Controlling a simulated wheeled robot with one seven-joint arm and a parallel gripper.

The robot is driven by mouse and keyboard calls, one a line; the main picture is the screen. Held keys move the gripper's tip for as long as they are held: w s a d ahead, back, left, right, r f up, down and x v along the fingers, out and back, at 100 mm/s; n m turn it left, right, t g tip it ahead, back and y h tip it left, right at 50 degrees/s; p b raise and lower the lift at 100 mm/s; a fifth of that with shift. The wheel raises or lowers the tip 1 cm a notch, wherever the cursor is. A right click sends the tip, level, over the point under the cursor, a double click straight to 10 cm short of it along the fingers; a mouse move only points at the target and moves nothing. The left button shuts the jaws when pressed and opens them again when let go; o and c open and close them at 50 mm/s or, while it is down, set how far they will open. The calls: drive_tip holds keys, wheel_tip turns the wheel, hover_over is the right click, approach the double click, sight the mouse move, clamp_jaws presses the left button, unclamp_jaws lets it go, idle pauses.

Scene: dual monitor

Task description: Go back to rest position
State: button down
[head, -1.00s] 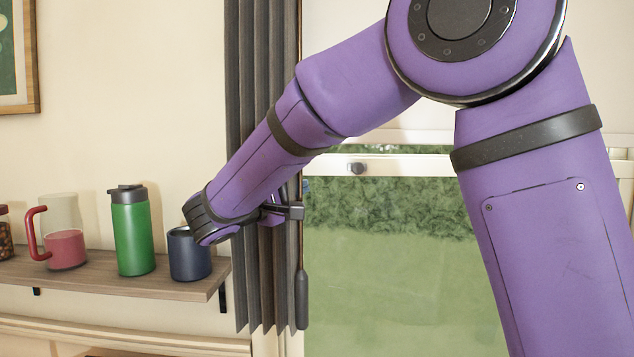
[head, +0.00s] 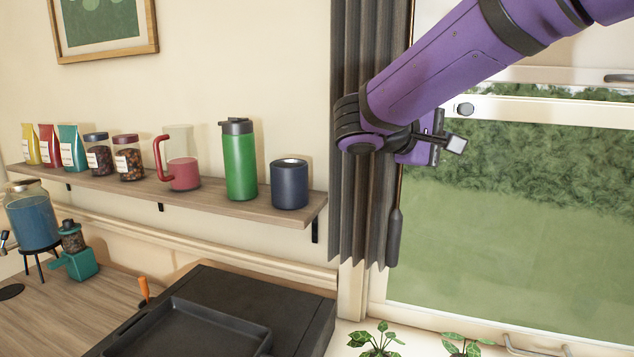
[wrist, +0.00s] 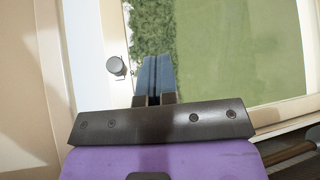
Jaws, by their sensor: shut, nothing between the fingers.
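My gripper (head: 455,144) is at the end of my purple arm, in front of the window and to the right of the shelf in the head view. In the wrist view my gripper (wrist: 154,62) shows its two blue-grey fingers pressed together, with nothing between them. Behind the fingers are the window glass and green hedge. Part of my gripper is hidden by the wrist in the head view.
A grey curtain (head: 350,220) hangs behind my wrist. Below are a black tray (head: 190,335) and potted plants (head: 377,342).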

drive_tip(key=s+d+f+m+g+y, duration=0.1)
drive_tip(key=s+d+f+y, duration=0.1)
drive_tip(key=s+d+y, duration=0.35)
drive_tip(key=s+d+f+m+g+y, duration=0.1)
drive_tip(key=s+d+f+g+y, duration=0.15)
drive_tip(key=s, duration=0.55)
drive_tip(key=s+a+f+m+t+y, duration=0.1)
drive_tip(key=s+f+t+y, duration=0.1)
drive_tip(key=s, duration=0.3)
drive_tip(key=s+a+f+m+t+y, duration=0.2)
drive_tip(key=s+y, duration=0.3)
drive_tip(key=shift+s+m+t, duration=0.3)
drive_tip(key=shift+s+t, duration=0.05)
